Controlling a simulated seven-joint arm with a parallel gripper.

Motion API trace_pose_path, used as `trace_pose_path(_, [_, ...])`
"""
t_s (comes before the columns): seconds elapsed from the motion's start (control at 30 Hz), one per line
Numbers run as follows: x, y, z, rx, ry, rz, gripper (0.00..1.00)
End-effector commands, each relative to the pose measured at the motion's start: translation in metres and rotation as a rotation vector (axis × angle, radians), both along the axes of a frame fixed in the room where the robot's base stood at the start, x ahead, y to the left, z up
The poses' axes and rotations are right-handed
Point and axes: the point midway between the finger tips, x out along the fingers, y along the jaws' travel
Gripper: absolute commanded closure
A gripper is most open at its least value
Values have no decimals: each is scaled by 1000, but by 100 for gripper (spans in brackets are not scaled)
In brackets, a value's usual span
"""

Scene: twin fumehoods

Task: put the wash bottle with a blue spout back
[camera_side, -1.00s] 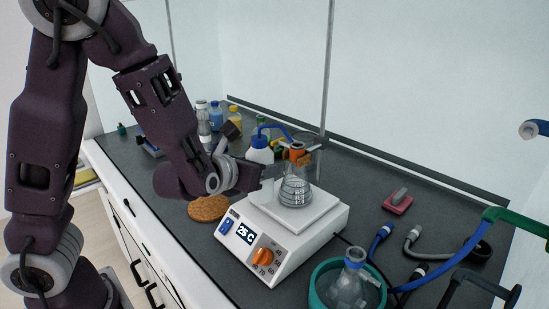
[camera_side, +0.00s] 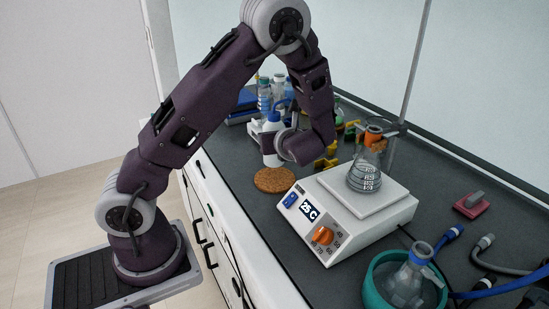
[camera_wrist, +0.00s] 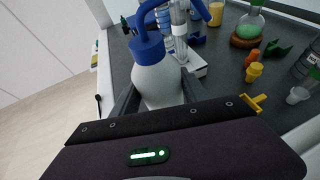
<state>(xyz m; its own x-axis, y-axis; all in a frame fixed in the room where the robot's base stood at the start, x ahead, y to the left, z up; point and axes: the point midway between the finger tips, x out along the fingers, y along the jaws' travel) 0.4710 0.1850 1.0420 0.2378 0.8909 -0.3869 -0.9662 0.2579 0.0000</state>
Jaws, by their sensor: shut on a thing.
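The wash bottle is white with a blue cap and blue spout (camera_side: 272,152). It stands upright in my gripper (camera_side: 267,144), just behind the cork mat (camera_side: 274,180), near the bench's front edge. Whether its base touches the bench I cannot tell. In the wrist view the bottle (camera_wrist: 158,85) fills the middle, with my gripper's dark fingers (camera_wrist: 158,100) shut on either side of its body. Its lower part is hidden by the gripper.
The hotplate (camera_side: 335,243) carries a conical flask (camera_side: 368,170) to the right. Capped bottles (camera_side: 264,92) stand behind. A teal bowl (camera_side: 372,288) is at front right.

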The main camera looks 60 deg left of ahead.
Motion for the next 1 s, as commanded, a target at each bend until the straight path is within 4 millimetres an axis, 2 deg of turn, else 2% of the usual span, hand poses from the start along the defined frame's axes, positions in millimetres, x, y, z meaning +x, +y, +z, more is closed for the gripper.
trace_pose_path(0.1, [0, 0, -26, 2, 7, -2, 64])
trace_pose_path(0.2, [0, 0, -41, 1, 4, -2, 64])
trace_pose_path(0.57, [0, 0, -46, 0, 0, -3, 64])
trace_pose_path(0.6, [0, -1, -47, -1, 0, -3, 46])
trace_pose_path(0.7, [0, -1, -47, -1, 0, -3, 26])
trace_pose_path(1.0, [0, -1, -46, -1, -1, -3, 26])
